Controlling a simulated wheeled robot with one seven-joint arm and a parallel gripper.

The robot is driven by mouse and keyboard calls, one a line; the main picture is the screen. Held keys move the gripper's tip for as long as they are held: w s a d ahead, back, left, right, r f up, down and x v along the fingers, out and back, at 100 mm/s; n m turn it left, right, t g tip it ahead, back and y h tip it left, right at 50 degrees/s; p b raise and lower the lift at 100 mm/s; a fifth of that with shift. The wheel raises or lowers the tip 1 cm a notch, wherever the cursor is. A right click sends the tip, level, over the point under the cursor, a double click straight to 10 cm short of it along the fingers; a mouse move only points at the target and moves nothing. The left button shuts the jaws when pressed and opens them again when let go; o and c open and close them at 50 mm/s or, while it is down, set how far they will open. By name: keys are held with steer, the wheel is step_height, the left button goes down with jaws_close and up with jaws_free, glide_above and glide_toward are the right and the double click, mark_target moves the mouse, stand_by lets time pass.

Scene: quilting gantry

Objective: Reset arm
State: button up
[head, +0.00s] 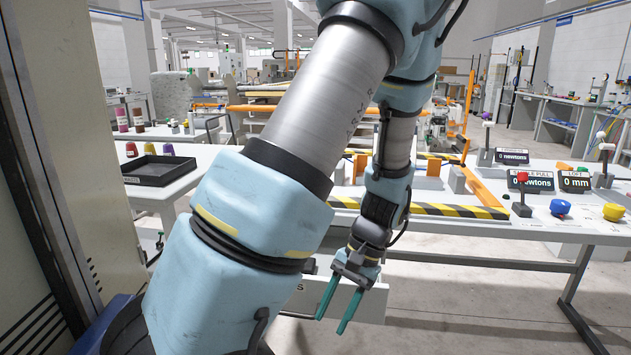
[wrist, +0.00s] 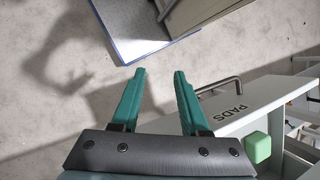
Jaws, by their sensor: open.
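My gripper (head: 338,305) has two green fingers, set apart and empty. In the head view it hangs low in front of the workbench, pointing down, with my blue and grey arm crossing the middle of the picture. In the wrist view my gripper (wrist: 158,80) shows an open gap with bare floor between the fingertips. A drawer front marked PADS (wrist: 232,122), with a dark bar handle (wrist: 218,86), is beside the right finger. I cannot tell whether the finger touches it. A light green block (wrist: 258,147) shows right of the gripper.
The workbench (head: 480,228) carries number displays (head: 530,180), a blue knob (head: 560,207), a yellow knob (head: 613,212) and a striped barrier (head: 460,211). A black tray (head: 158,169) is on a white table at left. A tall cabinet (head: 60,150) stands close at left. Floor (head: 450,300) is clear at right.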

steer(key=w+a+r+n+t+h+p, duration=0.1)
steer(key=w+a+r+n+t+h, duration=0.3)
steer(key=a+r, duration=0.6)
steer(key=shift+r+n+h, duration=0.3)
steer(key=shift+r+h, duration=0.1)
steer(key=shift+r, duration=0.3)
